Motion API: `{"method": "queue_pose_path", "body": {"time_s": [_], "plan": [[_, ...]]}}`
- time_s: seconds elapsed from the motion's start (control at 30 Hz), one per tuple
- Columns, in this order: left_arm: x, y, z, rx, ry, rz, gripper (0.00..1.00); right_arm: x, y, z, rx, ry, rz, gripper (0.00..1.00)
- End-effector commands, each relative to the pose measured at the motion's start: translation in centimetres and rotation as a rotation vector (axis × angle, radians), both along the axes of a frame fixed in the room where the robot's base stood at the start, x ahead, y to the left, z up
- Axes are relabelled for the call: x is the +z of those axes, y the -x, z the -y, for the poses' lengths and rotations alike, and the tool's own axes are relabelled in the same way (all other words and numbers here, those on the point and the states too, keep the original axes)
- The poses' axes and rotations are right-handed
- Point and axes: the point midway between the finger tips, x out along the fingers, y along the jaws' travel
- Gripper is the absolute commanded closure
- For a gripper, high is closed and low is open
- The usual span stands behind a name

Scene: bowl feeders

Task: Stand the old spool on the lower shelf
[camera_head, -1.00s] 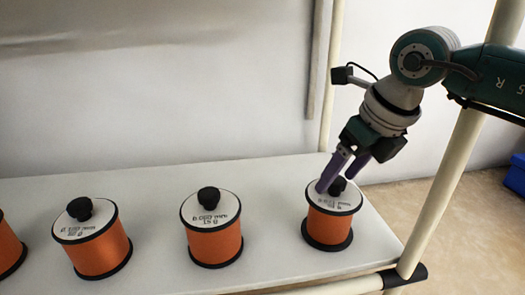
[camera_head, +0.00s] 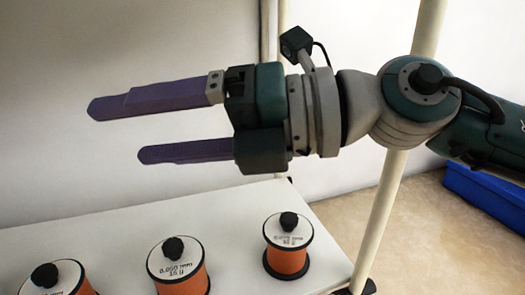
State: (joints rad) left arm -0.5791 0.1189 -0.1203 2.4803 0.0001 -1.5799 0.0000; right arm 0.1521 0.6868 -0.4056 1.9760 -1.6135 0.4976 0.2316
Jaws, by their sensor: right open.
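Three orange-wound spools with white tops and black knobs stand upright in a row on a white shelf (camera_head: 335,236). The right spool (camera_head: 287,262) is near the shelf's right end. The middle spool (camera_head: 178,268) and the left spool (camera_head: 57,280) are cut by the bottom edge of the picture. I cannot tell which of them is the old one. My right gripper (camera_head: 115,132) is open and empty, with its purple fingers pointing left, raised above the shelf and apart from the spools. My left gripper is not in view.
A cream rack post (camera_head: 385,205) stands at the shelf's right end, close to my right arm. A blue bin (camera_head: 485,196) sits on the tan floor at the right. A pale wall is behind the shelf.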

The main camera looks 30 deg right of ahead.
Motion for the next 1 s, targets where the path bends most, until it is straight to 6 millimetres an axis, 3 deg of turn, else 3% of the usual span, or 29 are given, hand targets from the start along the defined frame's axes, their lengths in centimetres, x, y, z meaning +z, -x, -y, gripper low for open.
{"method": "queue_pose_path", "body": {"time_s": [0.03,0.1,0.17,0.27,0.33,0.4,0.53,0.6,0.7,0.8,1.0], "plan": [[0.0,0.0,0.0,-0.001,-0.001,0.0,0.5,3.0,-0.1,-0.2,-0.083,-0.229,-0.005,0.27],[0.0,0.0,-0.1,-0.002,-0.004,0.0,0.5,6.3,-0.9,2.0,-0.253,-0.545,-0.042,0.27],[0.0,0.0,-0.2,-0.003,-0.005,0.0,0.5,7.1,-1.6,5.4,-0.434,-0.786,-0.112,0.27],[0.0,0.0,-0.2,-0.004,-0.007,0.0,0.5,4.0,-1.6,11.6,-0.786,-1.112,-0.306,0.27],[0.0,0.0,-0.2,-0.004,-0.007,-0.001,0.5,-0.9,0.1,14.8,-1.054,-1.269,-0.498,0.27],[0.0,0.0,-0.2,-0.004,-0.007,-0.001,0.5,-6.5,3.3,16.2,-1.311,-1.354,-0.722,0.27],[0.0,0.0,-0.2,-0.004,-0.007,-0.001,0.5,-14.2,11.2,15.0,-1.677,-1.355,-1.144,0.27],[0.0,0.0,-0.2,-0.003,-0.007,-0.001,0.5,-16.2,14.9,13.5,-1.794,-1.307,-1.325,0.27],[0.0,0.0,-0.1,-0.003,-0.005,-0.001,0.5,-17.4,18.4,12.0,-1.886,-1.241,-1.495,0.27],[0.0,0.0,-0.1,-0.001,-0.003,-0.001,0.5,-17.8,20.0,11.3,-1.92,-1.202,-1.569,0.27],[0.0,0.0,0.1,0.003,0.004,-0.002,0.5,-17.9,20.2,11.2,-1.924,-1.196,-1.578,0.27]]}}
